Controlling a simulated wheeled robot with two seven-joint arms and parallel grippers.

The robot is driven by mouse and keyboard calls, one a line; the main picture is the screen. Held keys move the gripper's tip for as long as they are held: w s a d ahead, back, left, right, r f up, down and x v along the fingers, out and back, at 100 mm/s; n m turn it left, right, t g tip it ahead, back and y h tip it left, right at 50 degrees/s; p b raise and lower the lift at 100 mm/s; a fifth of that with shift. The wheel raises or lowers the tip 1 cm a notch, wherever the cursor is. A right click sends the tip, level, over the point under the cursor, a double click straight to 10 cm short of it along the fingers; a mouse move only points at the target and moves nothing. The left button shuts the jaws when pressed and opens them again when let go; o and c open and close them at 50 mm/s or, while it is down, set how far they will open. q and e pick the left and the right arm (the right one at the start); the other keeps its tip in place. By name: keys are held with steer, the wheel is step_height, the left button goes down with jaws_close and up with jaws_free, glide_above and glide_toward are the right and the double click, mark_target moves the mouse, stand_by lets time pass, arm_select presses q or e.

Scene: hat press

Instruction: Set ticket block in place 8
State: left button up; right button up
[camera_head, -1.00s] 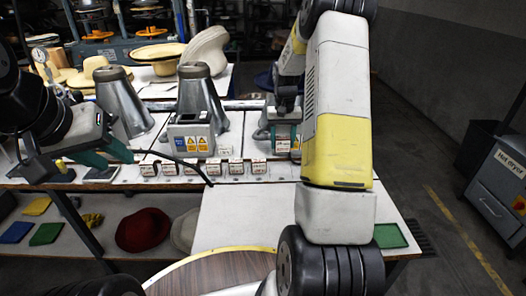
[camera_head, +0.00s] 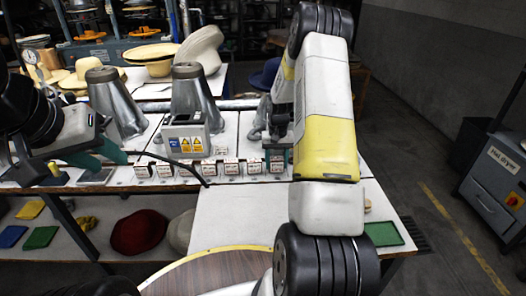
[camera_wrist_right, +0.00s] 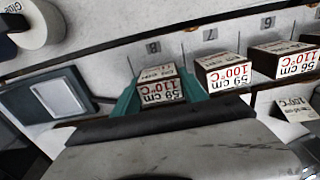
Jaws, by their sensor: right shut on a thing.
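The ticket block (camera_wrist_right: 160,88), a dark block with a white face reading 59 cm and 110°C, is between the teal fingers of my right gripper (camera_wrist_right: 160,92). In the right wrist view it is just in front of the printed 8 (camera_wrist_right: 153,47). I cannot tell whether its base touches the surface. In the head view the held block (camera_head: 277,163) is at the right end of the row of ticket blocks, level with them. My right arm partly hides the gripper there. My left gripper (camera_head: 100,153) is at the left above the bench; its finger opening is unclear.
Neighbouring ticket blocks (camera_wrist_right: 223,72) stand beside the held one, by the printed 7 (camera_wrist_right: 210,34) and 6. A grey box with warning labels (camera_head: 186,138) and metal cones (camera_head: 192,95) stand behind the row. A black cable (camera_head: 175,160) arches before the blocks. The white board (camera_head: 235,215) in front is clear.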

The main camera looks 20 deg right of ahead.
steer(key=shift+f, duration=0.1)
steer(key=o, duration=1.1)
step_height(320, 180, up, 12)
step_height(320, 180, up, 10)
steer(key=t, duration=0.2)
glide_above(277, 159)
steer(key=s+a, duration=0.4)
steer(key=s+a+r+n+t, duration=0.1)
steer(key=s+a+r, duration=0.2)
steer(key=s, duration=0.5)
steer(key=s+a+r+n+t+y, duration=0.1)
steer(key=s+a+r, duration=0.3)
steer(key=s, duration=0.4)
steer(key=s+a+r+n+t+y, duration=0.1)
steer(key=s+a+r, duration=0.3)
steer(key=s, duration=0.4)
steer(key=shift+a+n+t, duration=0.2)
steer(key=shift+n+t, duration=0.1)
steer(key=shift+t, duration=0.3)
